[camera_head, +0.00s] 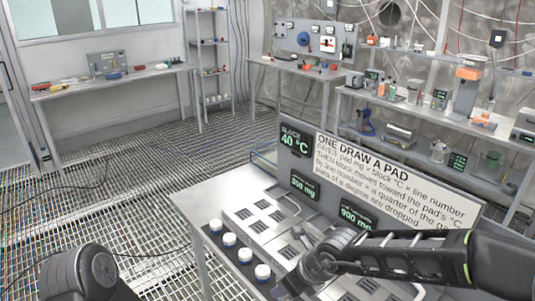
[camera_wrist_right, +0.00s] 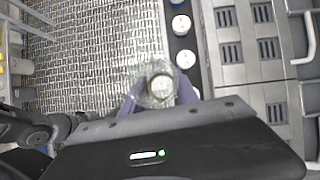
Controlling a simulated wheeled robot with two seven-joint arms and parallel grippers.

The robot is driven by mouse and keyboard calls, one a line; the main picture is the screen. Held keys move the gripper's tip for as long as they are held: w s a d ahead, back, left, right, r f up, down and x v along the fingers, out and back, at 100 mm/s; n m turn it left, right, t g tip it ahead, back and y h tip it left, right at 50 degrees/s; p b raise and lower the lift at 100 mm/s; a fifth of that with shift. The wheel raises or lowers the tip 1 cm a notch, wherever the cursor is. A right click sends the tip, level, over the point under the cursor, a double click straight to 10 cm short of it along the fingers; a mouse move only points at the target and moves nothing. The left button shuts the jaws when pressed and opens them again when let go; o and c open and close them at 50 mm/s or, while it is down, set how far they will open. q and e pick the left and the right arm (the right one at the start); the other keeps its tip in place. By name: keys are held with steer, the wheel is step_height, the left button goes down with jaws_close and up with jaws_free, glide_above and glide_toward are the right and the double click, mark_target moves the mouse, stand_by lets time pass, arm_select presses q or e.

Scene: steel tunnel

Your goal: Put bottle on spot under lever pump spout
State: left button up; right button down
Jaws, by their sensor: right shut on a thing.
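A clear bottle (camera_wrist_right: 158,88) with a yellowish round neck shows from above in the right wrist view. My right gripper (camera_wrist_right: 158,97) is shut on it, with one purple finger on each side. The bottle is over the floor grating, just left of the black strip of white-capped jars. In the head view my right arm reaches in from the right over the bench front, and I cannot make out the bottle there. My left arm shows only as a dark rounded link at the bottom left; its gripper is out of view. I cannot clearly identify a lever pump or spout.
A grey bench (camera_head: 208,207) with slotted metal plates and a sign panel (camera_head: 395,175) stands under my right arm. Several white-capped jars (camera_head: 245,255) line its left edge. A cluttered shelf (camera_head: 455,115) stands behind, at right. The grated floor (camera_head: 130,190) at left is mostly clear.

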steer(key=shift+w+a+r+m+t+h, duration=0.15)
steer(key=shift+a+r+m+t+h, duration=0.2)
steer(key=shift+r+m, duration=0.35)
steer(key=w+a+r+m+h, duration=0.35)
steer(key=r+m+h, duration=0.4)
steer(key=m, duration=0.75)
steer(key=s+d+r+n+y, duration=0.1)
steer(key=s+d+n, duration=0.1)
steer(key=s+d, duration=0.4)
steer(key=shift+s+d+n+t+y, duration=0.15)
steer(key=shift+s+n+t+y, duration=0.15)
steer(key=shift+s+n+t, duration=0.1)
steer(key=shift+w, duration=0.1)
